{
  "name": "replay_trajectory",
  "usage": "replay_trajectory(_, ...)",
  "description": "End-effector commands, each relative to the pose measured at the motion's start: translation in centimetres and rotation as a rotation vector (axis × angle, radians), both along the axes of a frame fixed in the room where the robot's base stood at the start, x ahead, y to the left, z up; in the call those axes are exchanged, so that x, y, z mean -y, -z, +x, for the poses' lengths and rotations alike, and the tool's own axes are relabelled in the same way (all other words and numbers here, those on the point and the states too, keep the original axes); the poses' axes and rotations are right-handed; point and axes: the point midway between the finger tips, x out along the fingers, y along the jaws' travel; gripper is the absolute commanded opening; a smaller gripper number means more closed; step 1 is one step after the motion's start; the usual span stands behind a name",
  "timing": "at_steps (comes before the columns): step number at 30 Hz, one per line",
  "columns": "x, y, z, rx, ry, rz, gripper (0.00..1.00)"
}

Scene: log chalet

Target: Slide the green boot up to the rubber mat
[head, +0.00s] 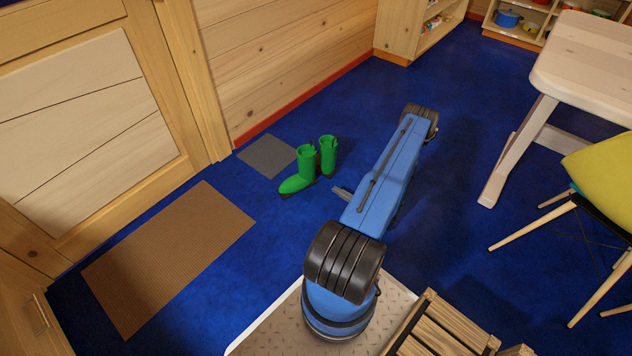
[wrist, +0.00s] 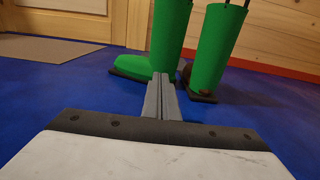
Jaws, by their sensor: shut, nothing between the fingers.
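Two green boots stand upright side by side on the blue floor. The nearer boot (head: 300,172) has its toe pointing left, and it also shows in the wrist view (wrist: 163,45). The other boot (head: 328,156) stands just right of it and shows in the wrist view (wrist: 216,48). The grey rubber mat (head: 262,158) lies behind and left of the boots, by the wall. The nearer boot looks close to the mat's edge; I cannot tell if they touch. My gripper (wrist: 162,78) is shut and empty, low over the floor, its tips just in front of the boots.
A brown doormat (head: 165,265) lies before the door at left. A white table (head: 580,60) and a yellow chair (head: 605,170) stand at right. Shelves (head: 420,25) line the back wall. A wooden crate (head: 440,330) is at front right. Open blue floor lies between.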

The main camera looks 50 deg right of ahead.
Motion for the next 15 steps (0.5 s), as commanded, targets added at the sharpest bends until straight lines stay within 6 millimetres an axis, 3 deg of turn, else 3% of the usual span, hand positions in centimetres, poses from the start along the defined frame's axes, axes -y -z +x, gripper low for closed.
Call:
replay_trajectory(7,0.1,1.0,0.0,-0.001,0.025,0.009,0.00)
replay_trajectory(15,-0.3,1.0,3.7,-0.002,0.022,0.008,0.00)
